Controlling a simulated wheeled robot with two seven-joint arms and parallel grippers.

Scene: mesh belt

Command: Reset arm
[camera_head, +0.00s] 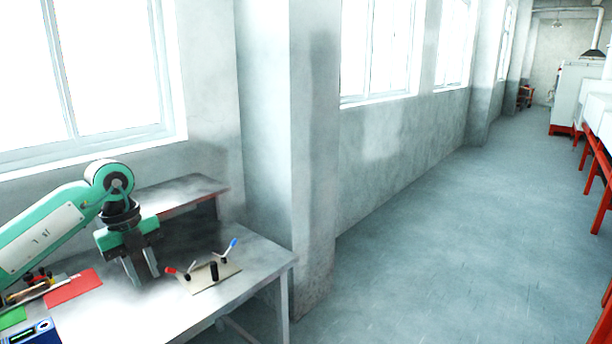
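My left arm comes in from the left, green and white. Its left gripper (147,280) points down over the table (190,315), beside the left end of a beige plate. Its two grey fingers stand a little apart with nothing seen between them, so it looks open and empty. Whether the tips touch the table is hard to tell. My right gripper is not in view.
The beige plate (205,284) carries a black upright part, a red-handled piece and a blue-handled piece. A red sheet (73,287), a green sheet (12,318) and a blue device (33,332) lie at left. A raised metal shelf (180,193) stands behind.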

